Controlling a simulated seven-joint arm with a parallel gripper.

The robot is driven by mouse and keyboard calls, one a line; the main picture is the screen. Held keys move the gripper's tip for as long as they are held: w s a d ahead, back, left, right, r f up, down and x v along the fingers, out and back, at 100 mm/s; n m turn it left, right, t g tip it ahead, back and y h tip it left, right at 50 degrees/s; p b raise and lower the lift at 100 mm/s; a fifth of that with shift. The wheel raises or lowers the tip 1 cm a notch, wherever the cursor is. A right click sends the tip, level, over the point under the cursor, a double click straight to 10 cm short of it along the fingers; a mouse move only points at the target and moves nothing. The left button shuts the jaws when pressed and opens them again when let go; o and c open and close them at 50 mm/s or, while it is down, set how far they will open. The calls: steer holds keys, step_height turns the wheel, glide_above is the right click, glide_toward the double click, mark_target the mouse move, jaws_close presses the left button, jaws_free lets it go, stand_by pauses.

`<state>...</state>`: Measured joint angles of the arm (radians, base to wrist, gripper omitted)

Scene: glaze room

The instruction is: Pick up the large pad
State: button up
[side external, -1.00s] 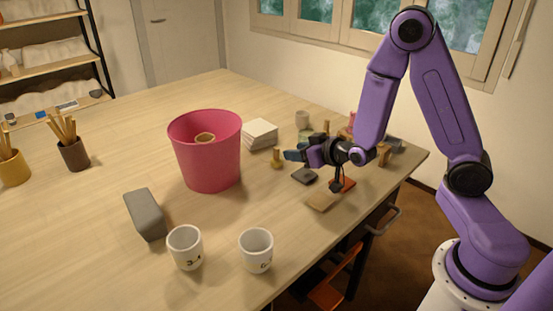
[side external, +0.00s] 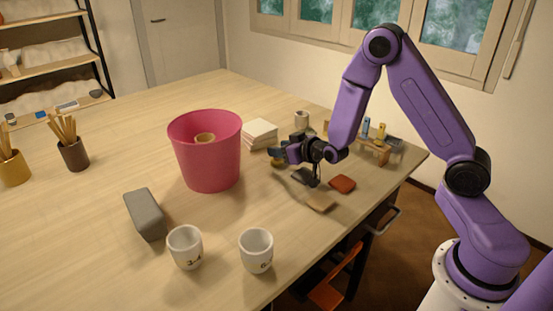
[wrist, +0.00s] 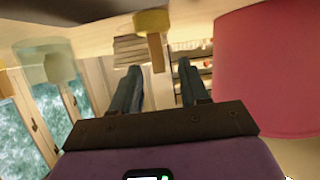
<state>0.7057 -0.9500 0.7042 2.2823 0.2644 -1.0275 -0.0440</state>
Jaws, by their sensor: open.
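Three small flat pads lie near the right front of the table: a dark grey one (side external: 302,177), a rust-red one (side external: 342,184) and a tan one (side external: 321,203). I cannot tell for sure which is the large pad. My gripper (side external: 277,153) is held level above the table, left of and above the dark pad, pointing left. In the wrist view my gripper (wrist: 160,82) is open, with nothing between its two fingers. No pad can be made out in the wrist view.
A pink bucket (side external: 207,160) stands close left of my gripper and fills the right of the wrist view (wrist: 268,70). A yellow-topped tool (wrist: 153,24) is near the fingers. A white stack (side external: 259,132) lies behind. Two cups (side external: 185,252) (side external: 257,257) and a grey block (side external: 145,213) stand in front.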

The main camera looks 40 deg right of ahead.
steer(key=shift+c, duration=0.3)
jaws_close()
steer(key=shift+r, duration=0.2)
steer(key=shift+r, duration=0.5)
steer(key=s+r, duration=1.1)
steer(key=s, duration=0.3)
steer(key=shift+a+r, duration=0.25)
steer(key=shift+r, duration=0.1)
